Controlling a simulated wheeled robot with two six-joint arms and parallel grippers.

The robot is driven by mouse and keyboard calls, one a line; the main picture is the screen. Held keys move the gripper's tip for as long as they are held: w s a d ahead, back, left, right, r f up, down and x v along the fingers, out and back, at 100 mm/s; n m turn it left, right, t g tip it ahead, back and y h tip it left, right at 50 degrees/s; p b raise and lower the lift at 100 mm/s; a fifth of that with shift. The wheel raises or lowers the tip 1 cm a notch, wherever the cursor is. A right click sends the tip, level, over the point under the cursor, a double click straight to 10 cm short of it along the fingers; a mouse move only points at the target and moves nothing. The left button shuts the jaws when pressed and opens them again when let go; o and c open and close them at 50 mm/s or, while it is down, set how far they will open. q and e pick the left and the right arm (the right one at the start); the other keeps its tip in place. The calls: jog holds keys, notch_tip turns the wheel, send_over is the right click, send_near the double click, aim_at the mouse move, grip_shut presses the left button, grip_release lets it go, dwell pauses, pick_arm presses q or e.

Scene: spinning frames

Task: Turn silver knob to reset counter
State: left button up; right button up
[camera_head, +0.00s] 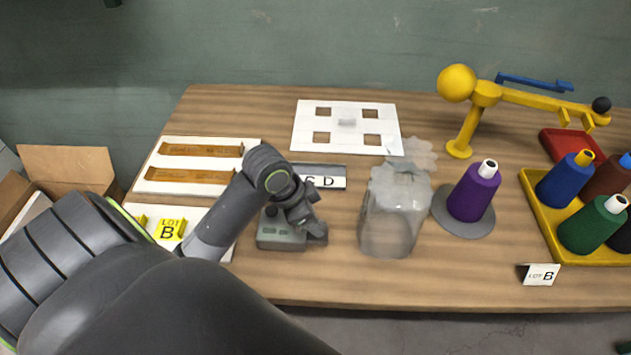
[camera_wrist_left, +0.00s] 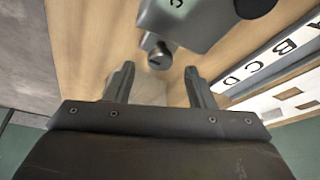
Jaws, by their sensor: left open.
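The counter is a grey box (camera_head: 281,237) on the wooden table, left of the middle, partly hidden behind my left arm in the head view. In the left wrist view the counter (camera_wrist_left: 205,18) is at the top, with a small pale green window. The silver knob (camera_wrist_left: 158,55) sticks out from its side and has a dark slot on its face. My left gripper (camera_wrist_left: 160,78) is open, its two fingers apart and pointing at the knob, which lies about midway between the fingertips, slightly beyond them. In the head view my left gripper (camera_head: 311,222) is beside the counter's right side. My right gripper is not in view.
A clear, translucent container (camera_head: 393,225) stands right of the counter. A purple cone (camera_head: 472,194) stands on a grey disc. A lettered strip (camera_head: 330,183) lies behind the counter. Colored cones fill a yellow tray (camera_head: 535,210). A yellow swing arm (camera_head: 465,130) stands behind.

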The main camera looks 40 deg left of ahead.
pick_arm(q)
jog(key=shift+x, duration=1.45)
jog(key=shift+c, duration=0.3)
jog(key=c, duration=0.9)
